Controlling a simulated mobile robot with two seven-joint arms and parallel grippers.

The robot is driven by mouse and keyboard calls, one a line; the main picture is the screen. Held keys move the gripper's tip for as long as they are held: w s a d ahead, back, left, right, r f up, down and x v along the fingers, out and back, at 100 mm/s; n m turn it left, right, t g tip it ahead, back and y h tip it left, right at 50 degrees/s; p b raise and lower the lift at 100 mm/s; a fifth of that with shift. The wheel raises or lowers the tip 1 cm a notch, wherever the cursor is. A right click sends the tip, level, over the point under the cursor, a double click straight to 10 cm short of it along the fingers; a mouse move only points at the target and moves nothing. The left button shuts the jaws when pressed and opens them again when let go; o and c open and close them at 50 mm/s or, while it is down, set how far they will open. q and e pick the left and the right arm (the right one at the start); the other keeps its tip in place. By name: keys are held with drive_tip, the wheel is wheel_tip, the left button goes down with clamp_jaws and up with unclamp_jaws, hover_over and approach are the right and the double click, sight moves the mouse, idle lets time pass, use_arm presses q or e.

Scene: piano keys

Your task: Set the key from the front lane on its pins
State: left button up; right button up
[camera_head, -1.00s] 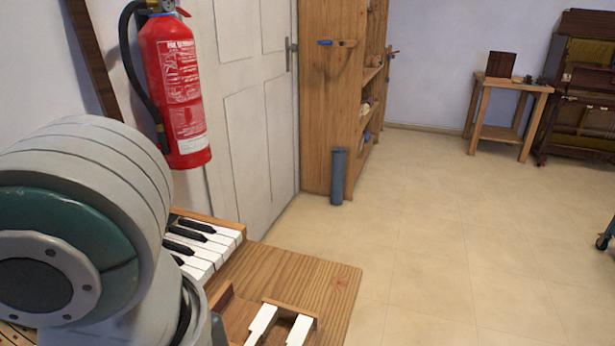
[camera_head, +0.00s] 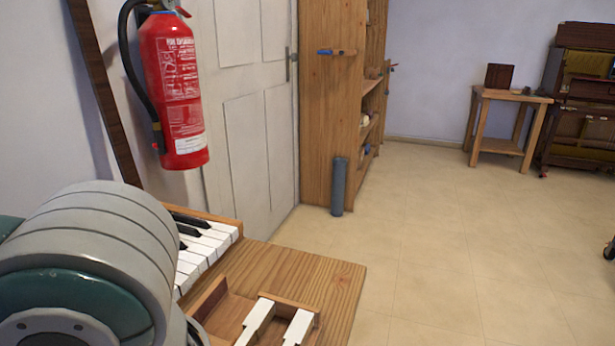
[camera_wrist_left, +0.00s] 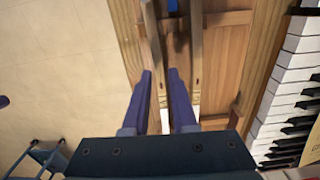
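Two loose keys with white fronts lie side by side in a wooden lane tray in the head view, a left key (camera_head: 257,319) and a right key (camera_head: 298,328). In the left wrist view my left gripper (camera_wrist_left: 160,74) points down at the tray, its dark purple fingers on either side of the left key (camera_wrist_left: 165,121). A narrow gap seems to show beside this key; contact is not clear. The right key (camera_wrist_left: 196,72) lies just outside the right finger. The pins cannot be made out. My right gripper is out of view.
The row of piano keys (camera_head: 205,247) lies beside the tray (camera_head: 212,298) and also shows at right in the wrist view (camera_wrist_left: 297,62). The wooden bench top (camera_head: 315,275) right of the tray is bare. A fire extinguisher (camera_head: 178,85) hangs on the wall behind.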

use_arm(q)
drive_tip(key=shift+f, duration=0.9)
drive_tip(key=shift+c, duration=0.3)
clamp_jaws()
idle(1.4)
